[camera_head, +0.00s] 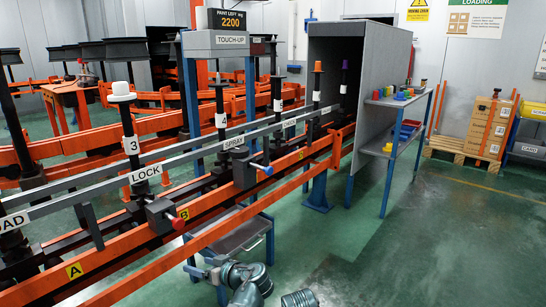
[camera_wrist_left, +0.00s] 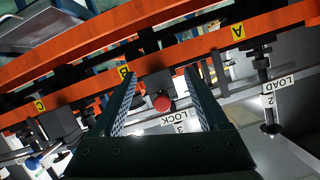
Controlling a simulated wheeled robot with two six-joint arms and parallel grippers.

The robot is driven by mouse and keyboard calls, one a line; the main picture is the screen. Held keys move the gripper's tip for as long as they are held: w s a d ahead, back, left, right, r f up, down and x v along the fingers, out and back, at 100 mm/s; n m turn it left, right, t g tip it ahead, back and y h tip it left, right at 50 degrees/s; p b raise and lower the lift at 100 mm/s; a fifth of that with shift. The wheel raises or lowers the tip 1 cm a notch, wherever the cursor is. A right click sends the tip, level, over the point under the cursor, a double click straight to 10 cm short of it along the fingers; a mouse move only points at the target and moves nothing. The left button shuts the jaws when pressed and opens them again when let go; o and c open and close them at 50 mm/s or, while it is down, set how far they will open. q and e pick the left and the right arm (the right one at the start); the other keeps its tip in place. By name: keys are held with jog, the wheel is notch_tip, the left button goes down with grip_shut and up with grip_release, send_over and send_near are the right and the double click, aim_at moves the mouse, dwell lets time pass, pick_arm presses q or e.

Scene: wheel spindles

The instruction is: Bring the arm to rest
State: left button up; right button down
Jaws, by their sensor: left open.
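My left gripper (camera_wrist_left: 160,78) is open in the left wrist view, with two parallel dark fingers and nothing held between them. A red knob (camera_wrist_left: 162,103) shows in the gap between the fingers; I cannot tell how far off it is. In the head view the red knob (camera_head: 178,223) sits on a grey block at the LOCK station. My right gripper is in neither view.
An orange rail (camera_head: 120,240) with upright spindles runs diagonally across the head view. A white-capped spindle (camera_head: 123,92) stands at LOCK. A blue knob (camera_head: 268,171) is farther along. A grey booth (camera_head: 340,75) and a blue-legged shelf (camera_head: 392,140) stand beyond.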

pick_arm(q)
jog(key=s+d+f+m+g+h+p, duration=0.2)
jog(key=s+d+f+m+g+h, duration=0.3)
jog(key=s+d, duration=0.4)
jog(key=s+d+f+m+g+h+p, duration=0.1)
jog(key=s+d+f+m+g+h, duration=0.2)
jog(key=s+d+f+m+h, duration=0.55)
notch_tip(320, 180, up, 39)
jog(key=s+n+y+p, duration=0.1)
jog(key=y+p, duration=0.2)
jog(key=p, duration=3.4)
jog(key=shift+a+r, duration=0.15)
jog(key=shift+a, duration=0.05)
jog(key=shift+n, duration=0.25)
